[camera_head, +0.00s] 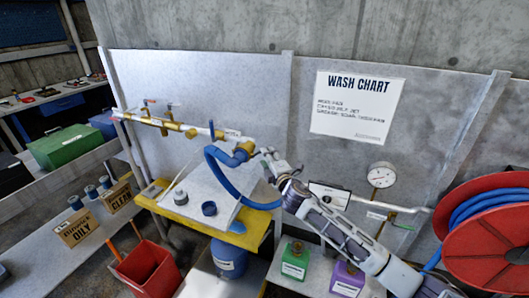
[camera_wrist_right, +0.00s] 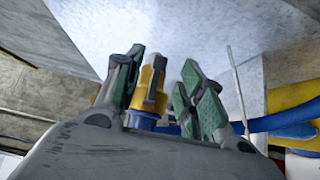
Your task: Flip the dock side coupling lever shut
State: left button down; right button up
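A brass-yellow coupling (camera_head: 242,150) sits at the right end of the wall pipe, with a blue hose (camera_head: 216,170) looping down from it. In the right wrist view the yellow coupling (camera_wrist_right: 150,85) stands above a blue collar, with a dark grey lever (camera_wrist_right: 155,80) along its side. My right gripper (camera_head: 268,158) is just right of the coupling in the head view. In the wrist view its green-padded fingers (camera_wrist_right: 163,65) are apart, with the coupling showing between them, nearer the left finger. I cannot tell whether they touch. My left gripper is not in view.
A yellow-edged stand (camera_head: 165,206) with a pale sloped top and a blue cap (camera_head: 209,208) lies below. A pressure gauge (camera_head: 381,175) and a red hose reel (camera_head: 490,235) are at right. A red bin (camera_head: 148,268) is at lower left.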

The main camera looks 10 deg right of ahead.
aim_at(259, 152)
jog(key=shift+w+a+p, duration=0.2)
jog(key=shift+w, duration=0.85)
jog(key=shift+w+a+p, duration=0.15)
jog(key=shift+w, duration=0.9)
jog(key=shift+c, duration=0.5)
grip_shut()
